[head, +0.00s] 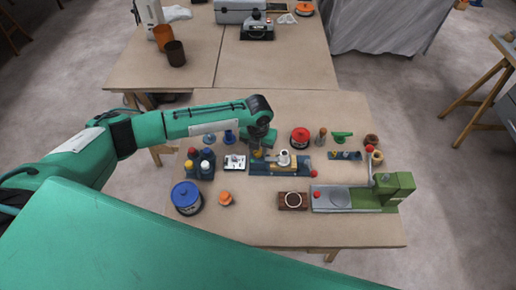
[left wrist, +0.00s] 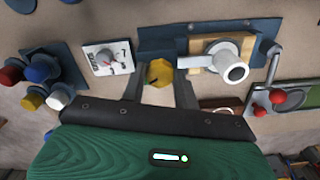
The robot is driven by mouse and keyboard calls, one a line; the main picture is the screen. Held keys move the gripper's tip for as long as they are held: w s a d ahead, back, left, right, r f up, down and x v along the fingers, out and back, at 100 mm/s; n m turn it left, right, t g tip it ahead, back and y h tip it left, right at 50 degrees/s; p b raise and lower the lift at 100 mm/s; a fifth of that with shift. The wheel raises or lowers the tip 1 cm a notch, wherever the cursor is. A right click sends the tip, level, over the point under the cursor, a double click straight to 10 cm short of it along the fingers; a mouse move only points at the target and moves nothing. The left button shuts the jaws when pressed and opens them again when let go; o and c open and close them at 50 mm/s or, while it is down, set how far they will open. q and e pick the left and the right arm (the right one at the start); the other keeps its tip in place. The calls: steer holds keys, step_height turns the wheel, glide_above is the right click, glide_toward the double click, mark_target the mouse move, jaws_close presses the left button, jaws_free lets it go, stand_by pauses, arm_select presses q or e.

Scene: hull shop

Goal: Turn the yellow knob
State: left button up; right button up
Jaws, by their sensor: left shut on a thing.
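The yellow knob (left wrist: 159,72) is between the two fingers of my left gripper (left wrist: 157,88) in the left wrist view. It has a round, lobed rim and sits at the left part of a blue plate (left wrist: 158,38). My left gripper is shut on it from above. In the head view the left gripper (head: 258,150) hangs over the plate and hides most of the knob. My right gripper is not in view.
A white pipe fitting (left wrist: 231,64) on a wooden block stands close right of the knob. A blue tin (head: 187,198) and a green machine (head: 390,190) stand nearer the front.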

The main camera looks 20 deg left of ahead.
arm_select(q)
steer(key=o, duration=1)
steer(key=shift+c, duration=0.2)
step_height(320, 180, up, 14)
steer(key=b, duration=0.3)
steer(key=shift+s+f, duration=0.1)
